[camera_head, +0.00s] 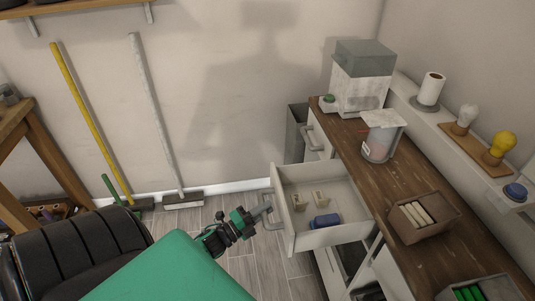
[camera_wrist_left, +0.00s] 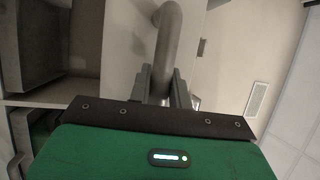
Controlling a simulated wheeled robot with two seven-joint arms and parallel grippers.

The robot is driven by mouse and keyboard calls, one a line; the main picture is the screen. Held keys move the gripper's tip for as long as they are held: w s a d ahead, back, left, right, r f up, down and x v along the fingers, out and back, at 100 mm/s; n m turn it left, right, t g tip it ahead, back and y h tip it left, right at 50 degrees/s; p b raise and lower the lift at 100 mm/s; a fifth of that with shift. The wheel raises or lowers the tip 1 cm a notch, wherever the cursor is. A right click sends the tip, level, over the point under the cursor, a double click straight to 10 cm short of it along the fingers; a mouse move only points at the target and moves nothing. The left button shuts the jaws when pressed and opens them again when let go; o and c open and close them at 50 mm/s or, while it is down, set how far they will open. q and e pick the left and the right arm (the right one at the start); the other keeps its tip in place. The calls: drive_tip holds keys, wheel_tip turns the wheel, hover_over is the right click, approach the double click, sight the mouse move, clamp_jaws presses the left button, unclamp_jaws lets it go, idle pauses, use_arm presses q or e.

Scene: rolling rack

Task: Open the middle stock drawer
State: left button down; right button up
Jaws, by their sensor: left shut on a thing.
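A white drawer (camera_head: 342,235) stands pulled out from the wooden-topped cabinet, between a closed front at the back and more fronts nearer me. Inside lie two small pale boxes (camera_head: 320,199) and a blue item (camera_head: 325,221). My left gripper (camera_head: 266,212) is at the drawer's grey bar handle (camera_head: 287,240). In the left wrist view the handle (camera_wrist_left: 168,45) runs down between the fingers of the left gripper (camera_wrist_left: 163,85), which are shut on it. My right gripper is in neither view.
A yellow-handled broom (camera_head: 90,120) and a white-handled one (camera_head: 155,110) lean on the wall. Bare floor (camera_head: 240,265) lies left of the drawer.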

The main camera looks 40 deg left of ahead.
use_arm(q)
drive_tip(key=c, duration=1.3)
unclamp_jaws()
drive_tip(key=b+v, duration=0.2)
drive_tip(key=v, duration=1.2)
drive_tip(key=shift+b, duration=0.35)
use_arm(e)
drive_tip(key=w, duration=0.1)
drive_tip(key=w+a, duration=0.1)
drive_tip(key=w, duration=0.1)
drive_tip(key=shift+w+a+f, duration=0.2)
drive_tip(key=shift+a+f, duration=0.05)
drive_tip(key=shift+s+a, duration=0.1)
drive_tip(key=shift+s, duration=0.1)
